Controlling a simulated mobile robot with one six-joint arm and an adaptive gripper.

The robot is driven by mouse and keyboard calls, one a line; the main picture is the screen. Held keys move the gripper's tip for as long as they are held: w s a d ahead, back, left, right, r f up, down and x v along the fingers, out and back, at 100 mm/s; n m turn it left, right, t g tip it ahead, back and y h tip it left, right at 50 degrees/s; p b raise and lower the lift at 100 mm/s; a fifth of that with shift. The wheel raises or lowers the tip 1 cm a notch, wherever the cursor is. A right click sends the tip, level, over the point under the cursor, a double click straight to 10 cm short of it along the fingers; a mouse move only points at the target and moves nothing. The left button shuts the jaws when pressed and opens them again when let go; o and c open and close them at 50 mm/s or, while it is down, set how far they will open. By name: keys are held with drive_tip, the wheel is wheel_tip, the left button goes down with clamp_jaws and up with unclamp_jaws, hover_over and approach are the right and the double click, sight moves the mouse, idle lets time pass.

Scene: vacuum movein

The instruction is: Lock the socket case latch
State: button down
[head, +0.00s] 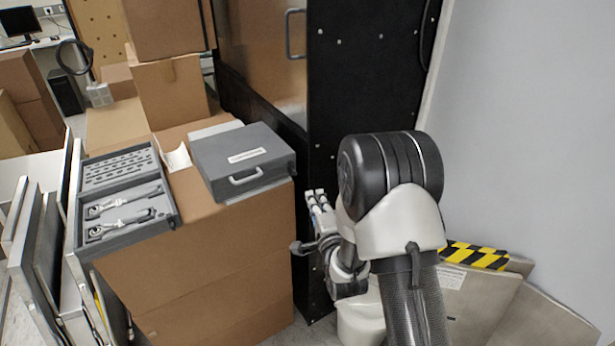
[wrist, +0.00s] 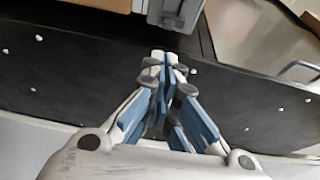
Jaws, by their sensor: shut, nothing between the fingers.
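A closed grey case (head: 243,158) with a white label and a front handle lies on the stacked cardboard boxes. Its latch cannot be made out in the head view. In the wrist view, part of a grey case (wrist: 158,8) with a light grey latch-like fitting (wrist: 178,12) shows at the top edge; whether it is fastened cannot be told. My gripper (head: 316,197) is to the right of the closed case, apart from it. In the wrist view my gripper (wrist: 163,58) has its fingertips together and empty, just below the fitting in the picture.
An open grey tray (head: 172,196) with tools and a perforated panel lies left of the case. Cardboard boxes (head: 200,270) support both. A black panel (head: 362,85) stands close behind my gripper. Flat panels lean at the left; a black-and-yellow striped edge (head: 475,255) is at right.

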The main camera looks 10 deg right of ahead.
sight(296, 175)
drive_tip(key=shift+w, duration=0.1)
idle(0.3)
drive_tip(key=w, duration=0.3)
drive_tip(key=w+b, duration=0.1)
drive_tip(key=w, duration=0.2)
drive_tip(key=w+a, duration=0.1)
drive_tip(key=w, duration=0.2)
drive_tip(key=shift+w+b, duration=0.35)
drive_tip(key=shift+a, duration=0.1)
drive_tip(key=a, duration=0.1)
drive_tip(key=s+a+b, duration=0.1)
drive_tip(key=a, duration=0.1)
drive_tip(key=shift+s, duration=0.25)
